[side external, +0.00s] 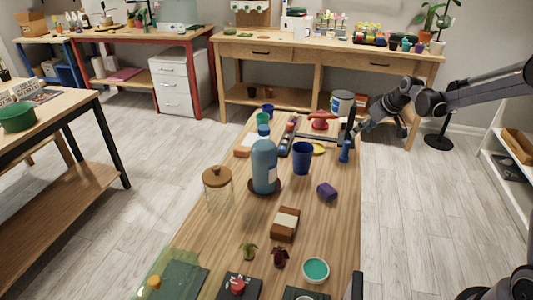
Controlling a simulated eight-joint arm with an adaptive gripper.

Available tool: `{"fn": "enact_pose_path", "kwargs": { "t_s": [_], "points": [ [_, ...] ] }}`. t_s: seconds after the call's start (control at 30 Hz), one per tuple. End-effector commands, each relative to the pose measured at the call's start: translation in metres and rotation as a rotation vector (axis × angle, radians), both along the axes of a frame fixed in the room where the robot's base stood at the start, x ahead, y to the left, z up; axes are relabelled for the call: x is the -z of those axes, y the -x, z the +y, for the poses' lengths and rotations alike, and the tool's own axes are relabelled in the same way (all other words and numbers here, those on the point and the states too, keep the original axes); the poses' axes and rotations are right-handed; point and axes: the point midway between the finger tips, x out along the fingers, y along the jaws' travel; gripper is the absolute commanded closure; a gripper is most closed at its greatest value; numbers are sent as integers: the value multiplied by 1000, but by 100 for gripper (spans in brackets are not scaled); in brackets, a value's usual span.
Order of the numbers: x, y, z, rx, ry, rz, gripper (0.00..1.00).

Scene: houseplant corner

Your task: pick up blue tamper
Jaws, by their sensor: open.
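A blue tamper (344,151) appears to stand upright near the right edge of the long wooden table, towards its far end. A dark upright shape rises just behind it, and I cannot tell whether they are joined. My gripper (366,128) reaches in from the right, beyond the table's right edge. It is open, with its fingers pointing down and left, a little above and right of the tamper. It looks apart from the tamper and empty, though the fingers are small and dark here.
The wooden table (217,233) holds a blue bottle (264,163), a dark blue cup (303,158), a purple block (327,191), a brown-and-white block (285,224) and a teal bowl (316,270). A red object (320,120) stands behind the tamper. Bare wood lies in front of it.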

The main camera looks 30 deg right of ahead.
Motion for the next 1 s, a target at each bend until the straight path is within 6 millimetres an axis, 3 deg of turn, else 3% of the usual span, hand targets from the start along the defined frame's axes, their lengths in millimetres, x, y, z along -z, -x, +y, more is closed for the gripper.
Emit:
{"fn": "enact_pose_path", "kwargs": {
  "t_s": [0.3, 0.57, 0.8, 1.0],
  "points": [
    [34, -22, 1, -1, 1, 0, 49],
    [47, -29, 2, -1, 1, 1, 49],
    [74, -45, 6, -1, 1, 0, 49],
    [85, -52, 6, 0, 0, 0, 49]
  ]
}}
